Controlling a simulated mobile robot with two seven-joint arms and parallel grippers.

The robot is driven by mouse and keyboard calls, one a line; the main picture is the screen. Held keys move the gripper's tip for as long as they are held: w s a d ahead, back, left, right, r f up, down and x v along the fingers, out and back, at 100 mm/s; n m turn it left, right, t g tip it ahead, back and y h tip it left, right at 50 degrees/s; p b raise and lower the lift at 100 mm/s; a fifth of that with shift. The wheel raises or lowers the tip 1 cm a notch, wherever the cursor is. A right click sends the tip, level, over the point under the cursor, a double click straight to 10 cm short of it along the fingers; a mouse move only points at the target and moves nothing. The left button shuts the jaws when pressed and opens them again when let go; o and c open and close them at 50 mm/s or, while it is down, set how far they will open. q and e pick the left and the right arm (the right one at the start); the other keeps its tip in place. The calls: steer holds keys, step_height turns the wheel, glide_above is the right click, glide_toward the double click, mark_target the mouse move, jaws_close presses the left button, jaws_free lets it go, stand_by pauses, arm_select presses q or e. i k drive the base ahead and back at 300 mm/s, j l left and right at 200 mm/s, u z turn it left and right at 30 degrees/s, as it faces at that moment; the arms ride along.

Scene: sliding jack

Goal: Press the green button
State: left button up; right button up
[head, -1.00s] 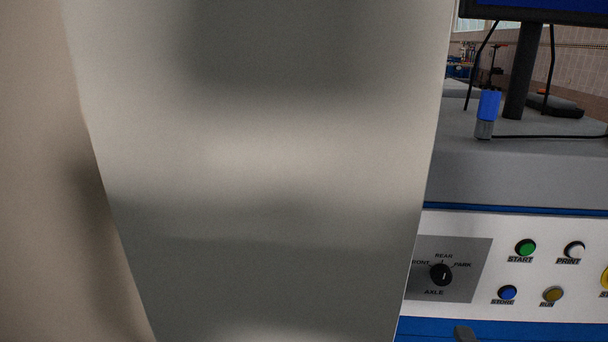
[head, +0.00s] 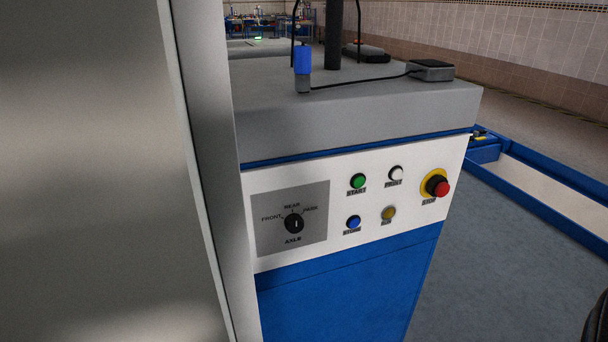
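The green button (head: 358,181), labelled START, sits on the white front panel (head: 430,160) of a grey and blue console. A white PRINT button (head: 395,173) is to its right. A blue button (head: 353,222) and a yellow button (head: 388,213) are below. A red STOP button (head: 440,188) on a yellow ring is at the panel's right end. Neither of my grippers shows in the head view.
A large pale metal surface (head: 90,180) fills the left side, close to the camera, and hides the console's left part. A black rotary knob (head: 293,223) is on the panel. Blue rails (head: 545,170) lie on the floor at right. Open grey floor (head: 500,260) lies right of the console.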

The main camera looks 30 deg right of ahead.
mark_target(358, 181)
steer(key=l+z, duration=0.9)
